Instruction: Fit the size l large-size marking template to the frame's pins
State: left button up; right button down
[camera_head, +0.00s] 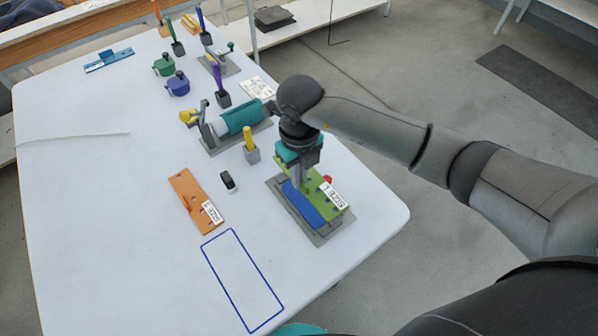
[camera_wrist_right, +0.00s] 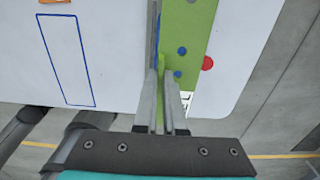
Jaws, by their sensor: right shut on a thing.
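The green template (camera_head: 327,188) has a white size label on its near right end. My right gripper (camera_head: 298,184) is shut on the template and comes down on it from above. The frame (camera_head: 318,238) is a grey base with a blue strip (camera_head: 301,205), below and beside the template. In the right wrist view the fingers (camera_wrist_right: 163,95) grip a green upright part of the template (camera_wrist_right: 190,25). Blue round spots (camera_wrist_right: 182,51) show on its face; I cannot tell whether they are pins or holes. Whether the template is seated or just above the frame is unclear. My left gripper is not in view.
A red knob (camera_head: 327,179) is beside the template. An orange template (camera_head: 186,195) and a small dark block (camera_head: 228,181) lie to the left. A blue outlined rectangle (camera_head: 243,280) on the table is empty. A teal roller device (camera_head: 240,117) and a yellow-handled tool (camera_head: 250,140) stand behind.

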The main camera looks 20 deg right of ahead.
jog(key=shift+w, duration=0.1)
jog(key=shift+f+b, duration=2.4)
jog(key=shift+f, duration=0.5)
jog(key=shift+f+b, duration=1.05)
jog(key=shift+f, duration=0.35)
dwell(1.0)
jog(key=c, duration=0.9)
grip_release()
